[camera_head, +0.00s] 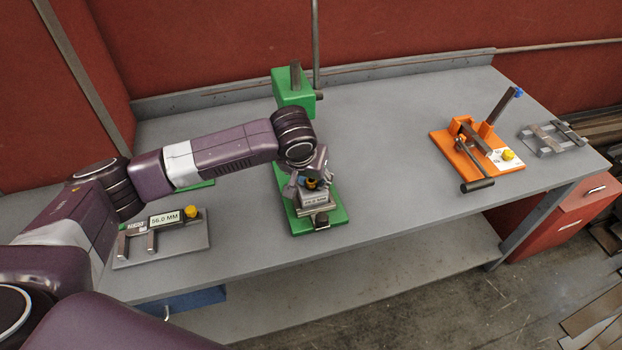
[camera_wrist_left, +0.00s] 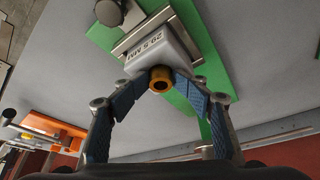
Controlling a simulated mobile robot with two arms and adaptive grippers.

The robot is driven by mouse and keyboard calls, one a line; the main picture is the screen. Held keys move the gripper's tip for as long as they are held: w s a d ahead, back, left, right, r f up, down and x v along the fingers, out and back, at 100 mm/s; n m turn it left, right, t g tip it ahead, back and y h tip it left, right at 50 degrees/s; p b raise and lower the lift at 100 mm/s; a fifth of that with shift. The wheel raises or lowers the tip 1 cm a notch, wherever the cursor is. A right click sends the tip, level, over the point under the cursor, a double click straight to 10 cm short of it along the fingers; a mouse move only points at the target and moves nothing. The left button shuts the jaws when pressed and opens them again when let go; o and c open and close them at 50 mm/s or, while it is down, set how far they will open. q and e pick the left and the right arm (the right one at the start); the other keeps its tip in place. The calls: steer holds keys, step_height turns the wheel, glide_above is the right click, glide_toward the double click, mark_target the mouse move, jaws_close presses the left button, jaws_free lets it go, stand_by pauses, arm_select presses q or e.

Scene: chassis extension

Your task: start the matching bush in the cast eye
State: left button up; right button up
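My left gripper (camera_head: 311,178) reaches down over the green press base (camera_head: 335,214). In the left wrist view, its two blue-padded fingertips (camera_wrist_left: 161,82) close in on both sides of a bronze bush (camera_wrist_left: 162,77) and appear to touch it. The bush is a short ring with a dark hole. It sits at the end of a pale grey casting (camera_wrist_left: 172,48) with a size label, hard to read upside down. My right gripper is not in view.
A green press head (camera_head: 293,92) stands behind the gripper. A grey gauge board (camera_head: 190,238) reading 56.0 MM with a yellow knob lies at the left. An orange press (camera_head: 450,147) and a grey fixture (camera_head: 552,138) stand at the right. The bench (camera_head: 390,160) between is clear.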

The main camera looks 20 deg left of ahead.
arm_select(q)
steer(key=shift+s+f, duration=0.35)
steer(key=shift+f, duration=0.15)
steer(key=shift+r, duration=0.3)
steer(key=w+b+v, duration=0.1)
steer(key=v, duration=1.1)
steer(key=shift+s+r+b, duration=0.2)
steer(key=shift+r+b, duration=0.1)
steer(key=shift+r, duration=0.3)
